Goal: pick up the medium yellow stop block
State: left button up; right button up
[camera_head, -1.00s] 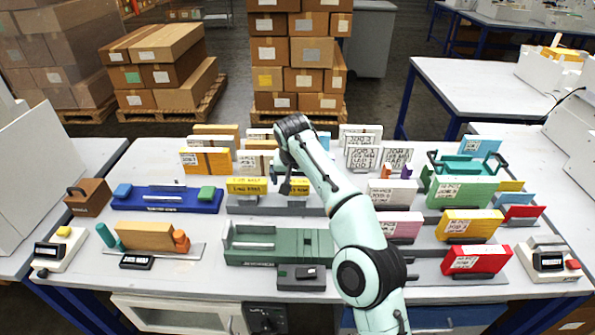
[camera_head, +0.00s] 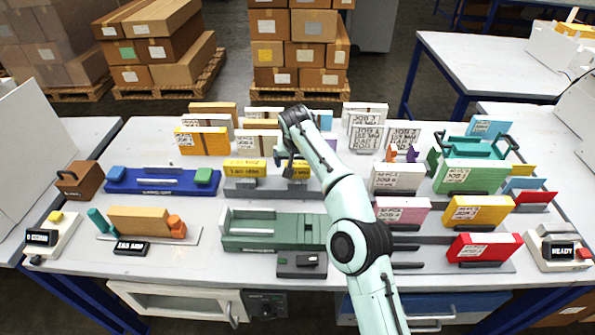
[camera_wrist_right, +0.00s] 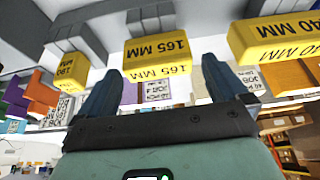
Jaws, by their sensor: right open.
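The medium yellow stop block (camera_wrist_right: 157,50), marked 165 MM, is in the middle of the right wrist view, between a longer yellow block (camera_wrist_right: 275,40) and a smaller yellow block (camera_wrist_right: 71,72). In the head view the medium block (camera_head: 300,170) is partly hidden by my right gripper (camera_head: 287,164); the longer block (camera_head: 245,168) stands to its left on a grey holder. The right gripper is open and empty. Its two dark fingers (camera_wrist_right: 162,78) point at the medium block, which lines up with the gap between them. My left gripper is not in view.
A green fixture (camera_head: 270,230) lies in front of the yellow blocks. A blue tray (camera_head: 160,181) is on their left. White, pink and green upright blocks stand on the right. Several labelled blocks stand close behind, leaving little free room around the gripper.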

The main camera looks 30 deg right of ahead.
aim_at(298, 164)
jog(key=x, duration=0.5)
jog(key=shift+s+d, duration=0.1)
jog(key=shift+r, duration=0.1)
jog(key=c, duration=0.8)
jog(key=shift+r, duration=0.15)
